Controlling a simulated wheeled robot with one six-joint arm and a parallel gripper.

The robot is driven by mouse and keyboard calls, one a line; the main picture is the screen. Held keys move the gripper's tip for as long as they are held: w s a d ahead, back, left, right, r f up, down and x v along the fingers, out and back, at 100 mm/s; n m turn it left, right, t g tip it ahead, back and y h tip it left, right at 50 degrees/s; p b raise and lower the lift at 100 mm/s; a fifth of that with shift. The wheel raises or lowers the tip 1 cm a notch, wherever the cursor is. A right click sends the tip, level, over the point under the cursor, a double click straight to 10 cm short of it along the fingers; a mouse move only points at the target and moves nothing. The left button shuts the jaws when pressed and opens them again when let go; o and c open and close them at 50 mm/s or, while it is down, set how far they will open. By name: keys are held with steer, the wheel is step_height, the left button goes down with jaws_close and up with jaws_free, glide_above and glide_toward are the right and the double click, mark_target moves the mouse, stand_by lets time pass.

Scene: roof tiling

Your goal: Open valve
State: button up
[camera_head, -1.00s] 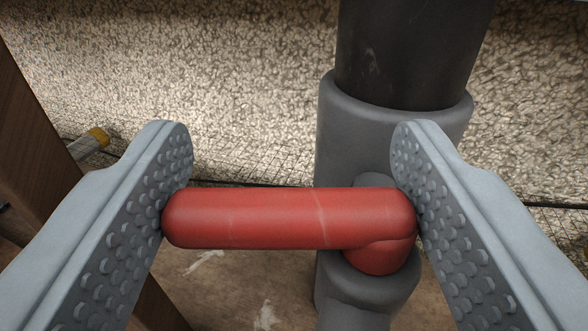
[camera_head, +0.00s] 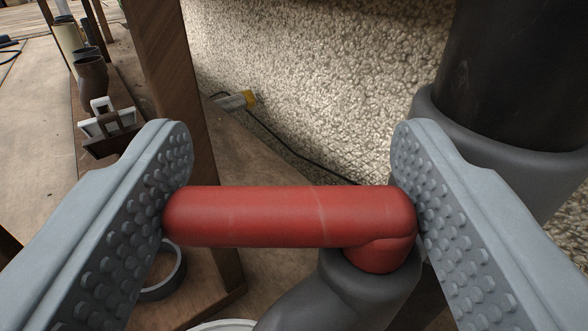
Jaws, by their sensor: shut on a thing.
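The valve's red handle (camera_head: 270,217) lies level across the middle of the view, between the two grey fingers of my gripper (camera_head: 290,212). My gripper is shut on the handle, with one studded pad at each of its ends. The handle's right end bends down into a grey valve body (camera_head: 365,285). The valve body adjoins a thick grey pipe collar (camera_head: 470,150) with a black pipe (camera_head: 520,70) in it at the right. The right finger hides part of the collar.
A wooden post (camera_head: 175,90) stands at the left, behind my left finger. A rough stone wall (camera_head: 310,80) is behind. A bench (camera_head: 40,130) with several pipe pieces is at the far left. A yellow-ended tool (camera_head: 240,99) lies by the wall, and a grey ring (camera_head: 165,280) sits low.

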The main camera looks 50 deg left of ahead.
mark_target(284, 193)
stand_by(0.4)
steer(key=o, duration=1)
steer(key=shift+a, duration=0.1)
steer(key=shift+c, duration=0.2)
steer(key=shift+r, duration=4.95)
